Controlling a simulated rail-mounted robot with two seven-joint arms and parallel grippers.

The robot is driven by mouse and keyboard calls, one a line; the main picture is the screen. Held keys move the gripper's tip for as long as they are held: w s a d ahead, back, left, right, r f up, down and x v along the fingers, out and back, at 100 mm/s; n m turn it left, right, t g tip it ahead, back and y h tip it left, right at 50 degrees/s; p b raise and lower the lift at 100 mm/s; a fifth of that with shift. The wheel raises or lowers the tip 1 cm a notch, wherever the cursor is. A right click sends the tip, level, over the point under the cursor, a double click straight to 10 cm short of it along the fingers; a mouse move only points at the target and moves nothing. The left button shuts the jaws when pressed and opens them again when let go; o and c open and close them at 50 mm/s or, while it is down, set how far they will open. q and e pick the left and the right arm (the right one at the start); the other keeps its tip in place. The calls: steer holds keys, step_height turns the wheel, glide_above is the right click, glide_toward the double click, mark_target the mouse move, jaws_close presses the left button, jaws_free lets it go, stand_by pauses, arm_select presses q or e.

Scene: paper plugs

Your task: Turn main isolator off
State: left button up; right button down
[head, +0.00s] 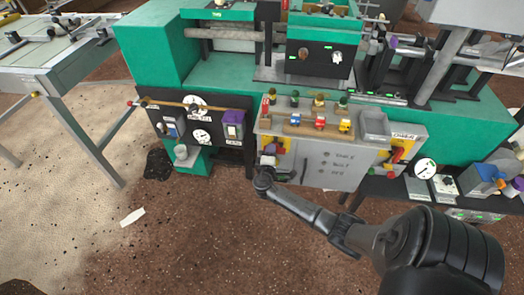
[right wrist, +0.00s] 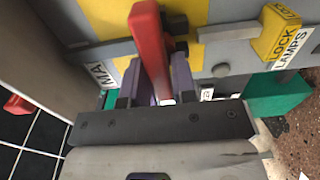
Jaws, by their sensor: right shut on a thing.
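The main isolator's red handle (right wrist: 149,42) stands out from a yellow plate (right wrist: 115,14) in the right wrist view. A partly hidden label beginning "MA" is beside it. My right gripper (right wrist: 158,82) is shut on the handle, with purple-grey fingers on either side of it. In the head view my right gripper (head: 266,176) is at the lower left of the grey control panel (head: 345,172), and it hides most of the handle there. My left gripper is not in view.
A yellow lock box (right wrist: 275,32) and a lamps label are right of the handle in the right wrist view. A black panel with gauges (head: 196,125) is left of the grey panel. Brown floor in front is mostly clear.

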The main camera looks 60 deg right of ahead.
stand_by(0.3)
steer(key=c, duration=1)
jaws_free()
steer(key=shift+c, duration=0.2)
steer(key=shift+a, duration=0.1)
steer(key=p+v, duration=0.3)
steer(key=v, duration=1)
steer(key=shift+s+a, duration=0.15)
steer(key=shift+a, duration=0.15)
